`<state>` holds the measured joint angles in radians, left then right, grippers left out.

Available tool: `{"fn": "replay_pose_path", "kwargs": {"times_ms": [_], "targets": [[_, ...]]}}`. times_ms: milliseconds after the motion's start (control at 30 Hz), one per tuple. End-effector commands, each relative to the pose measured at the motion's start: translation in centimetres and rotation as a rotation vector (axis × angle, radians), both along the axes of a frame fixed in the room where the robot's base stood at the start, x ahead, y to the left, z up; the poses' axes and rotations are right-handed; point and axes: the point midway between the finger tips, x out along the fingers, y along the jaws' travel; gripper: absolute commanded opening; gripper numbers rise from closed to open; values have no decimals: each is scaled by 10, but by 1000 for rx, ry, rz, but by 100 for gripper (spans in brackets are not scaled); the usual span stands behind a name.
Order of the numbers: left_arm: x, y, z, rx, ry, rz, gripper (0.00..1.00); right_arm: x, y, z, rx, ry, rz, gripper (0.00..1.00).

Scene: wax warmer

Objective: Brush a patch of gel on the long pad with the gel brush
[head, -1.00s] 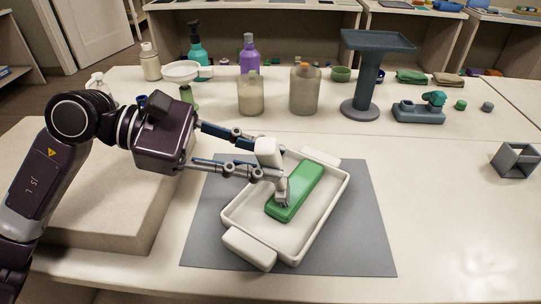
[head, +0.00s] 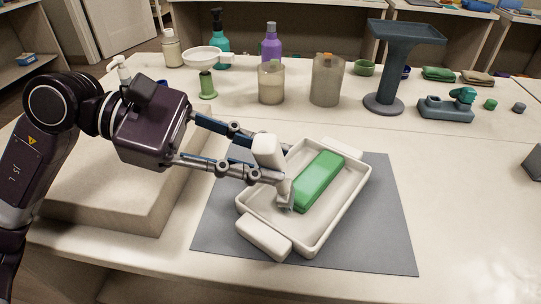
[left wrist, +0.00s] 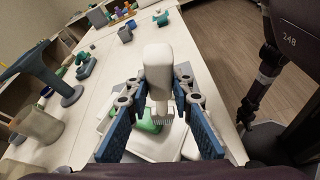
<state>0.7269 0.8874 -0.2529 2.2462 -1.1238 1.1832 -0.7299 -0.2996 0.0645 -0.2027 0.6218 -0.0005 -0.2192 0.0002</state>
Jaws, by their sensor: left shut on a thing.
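The long pad (head: 318,182) is a green block lying lengthwise in a white tray (head: 244,207) with a handle at each end. My left gripper (head: 273,164) is shut on the white gel brush (head: 266,150), which is upright or nearly so. The brush's bristle end is low in the tray, at the pad's near-left end; I cannot tell whether it touches the pad. In the left wrist view the brush (left wrist: 158,75) stands between the fingers, with part of the green pad (left wrist: 150,123) behind it. Any gel on the pad cannot be made out. My right gripper is not in view.
The tray sits on a grey mat (head: 385,240). A thick beige slab (head: 85,200) lies under my left arm. Bottles, a dark pedestal stand (head: 388,70) and a teal device (head: 447,104) stand along the back. The table right of the mat is mostly clear.

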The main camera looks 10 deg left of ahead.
Motion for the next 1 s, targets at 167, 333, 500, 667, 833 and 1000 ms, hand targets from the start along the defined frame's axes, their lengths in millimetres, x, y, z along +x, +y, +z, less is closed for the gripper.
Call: {"fn": "replay_pose_path", "kwargs": {"times_ms": [167, 333, 500, 667, 833, 1000], "targets": [[-1, 0, 1, -1, 0, 0, 0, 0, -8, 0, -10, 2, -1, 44], [0, 0, 2, -1, 0, 0, 0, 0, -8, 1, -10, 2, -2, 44], [0, 0, 12, -1, 0, 0, 0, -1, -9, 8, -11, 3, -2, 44], [0, 0, 26, -1, 0, 0, 0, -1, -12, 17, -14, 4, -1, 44], [0, 0, 39, -1, 0, 0, 0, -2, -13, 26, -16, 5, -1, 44], [0, 0, 53, -1, -1, -1, 0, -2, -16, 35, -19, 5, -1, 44]]}}
